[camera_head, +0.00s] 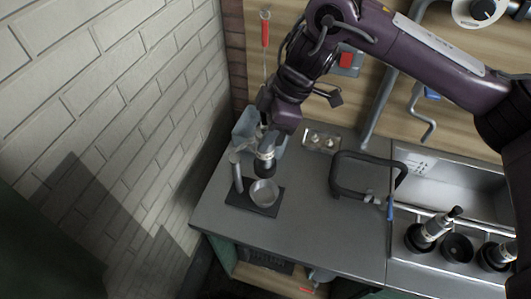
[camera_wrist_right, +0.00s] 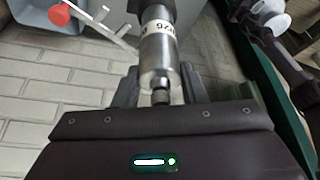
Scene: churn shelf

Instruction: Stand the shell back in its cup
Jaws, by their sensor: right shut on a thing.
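My right gripper (camera_head: 270,143) reaches down from the upper right and is shut on a shell (camera_head: 265,162). In the wrist view the shell (camera_wrist_right: 158,55) is a grey metal cylinder with a printed pale band and a dark far end; its narrow near end sits between the fingers (camera_wrist_right: 160,95). The head view shows the shell just above or behind a round metal cup (camera_head: 263,192) on a black base; I cannot tell whether they touch. At the right, a dark cup (camera_head: 457,248) stands empty between two cups that hold similar tilted shells (camera_head: 432,228) (camera_head: 497,252). My left gripper is not in view.
A blue-grey bin (camera_head: 245,124) stands behind the black base. A dark looped handle (camera_head: 368,160) rises from the middle of the grey counter (camera_head: 310,210), beside a sink (camera_head: 460,185). A brick wall (camera_head: 130,110) bounds the left. The front middle of the counter is clear.

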